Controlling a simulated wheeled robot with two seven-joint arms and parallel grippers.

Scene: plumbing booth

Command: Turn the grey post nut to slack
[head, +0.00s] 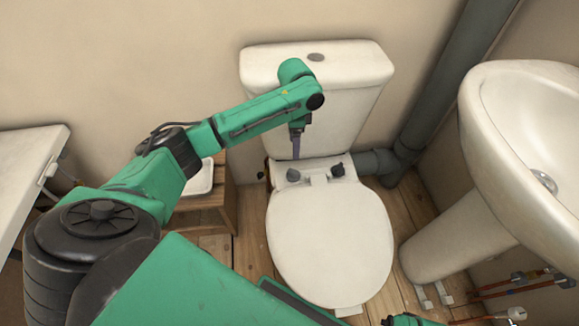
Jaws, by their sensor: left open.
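The grey post nut (293,175) sits on the left side of the seat hinge at the back of the white toilet (330,235). A darker nut (337,170) sits on the right side of the same hinge. My left gripper (297,157) points down just above the grey nut, open, with nothing seen between its fingers. The fingers look thin and edge-on from here, and I cannot tell whether they touch the nut. My right gripper cannot be made out.
The cistern (345,105) stands close behind my left gripper. A grey waste pipe (430,95) runs down to its right. A white basin (535,150) is at the right. A wooden stool (212,215) with a white tray (201,178) stands left of the toilet.

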